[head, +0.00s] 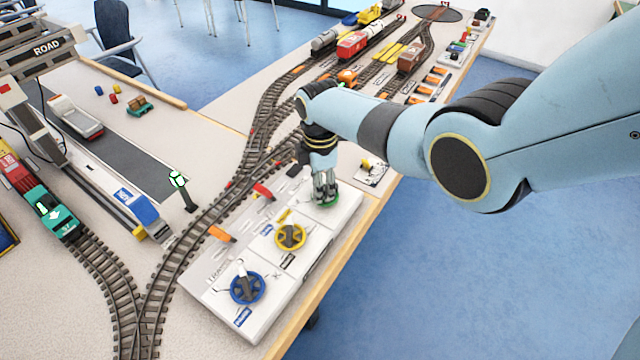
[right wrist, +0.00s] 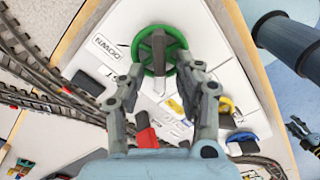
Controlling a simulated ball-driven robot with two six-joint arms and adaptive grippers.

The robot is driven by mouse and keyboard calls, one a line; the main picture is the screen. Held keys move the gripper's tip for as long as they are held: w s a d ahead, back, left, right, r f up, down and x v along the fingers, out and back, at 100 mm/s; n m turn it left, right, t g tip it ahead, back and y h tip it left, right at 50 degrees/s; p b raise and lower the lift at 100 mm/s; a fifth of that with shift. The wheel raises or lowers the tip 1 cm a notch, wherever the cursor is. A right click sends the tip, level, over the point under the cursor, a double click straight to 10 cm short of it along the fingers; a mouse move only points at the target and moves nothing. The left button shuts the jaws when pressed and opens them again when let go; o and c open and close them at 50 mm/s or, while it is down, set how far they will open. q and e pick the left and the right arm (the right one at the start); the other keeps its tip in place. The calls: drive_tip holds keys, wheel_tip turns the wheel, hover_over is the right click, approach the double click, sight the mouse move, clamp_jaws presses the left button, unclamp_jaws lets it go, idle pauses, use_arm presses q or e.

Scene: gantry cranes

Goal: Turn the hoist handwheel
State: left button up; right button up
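The green handwheel (right wrist: 139,50) is on a white control panel (head: 262,318) at the table edge, with a label reading DOWN beside it in the right wrist view. It is partly hidden under my right gripper (head: 326,198) in the head view. In the right wrist view my right gripper (right wrist: 162,72) is open, its two fingers apart at the near side of the green rim; contact is unclear. A yellow handwheel (head: 290,236) and a blue handwheel (head: 247,288) sit on the same panel. My left gripper is not in the head view; a small jointed part at the right wrist view's edge may be it.
Model tracks (head: 190,237) run along the panel's left side. A red lever (head: 263,190) and an orange lever (head: 221,234) stand on the panel. A teal locomotive (head: 50,212) is at the left, and a crane frame marked ROAD (head: 45,48) is at the upper left.

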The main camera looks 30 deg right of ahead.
wheel_tip(320, 180, up, 12)
idle(0.6)
idle(2.2)
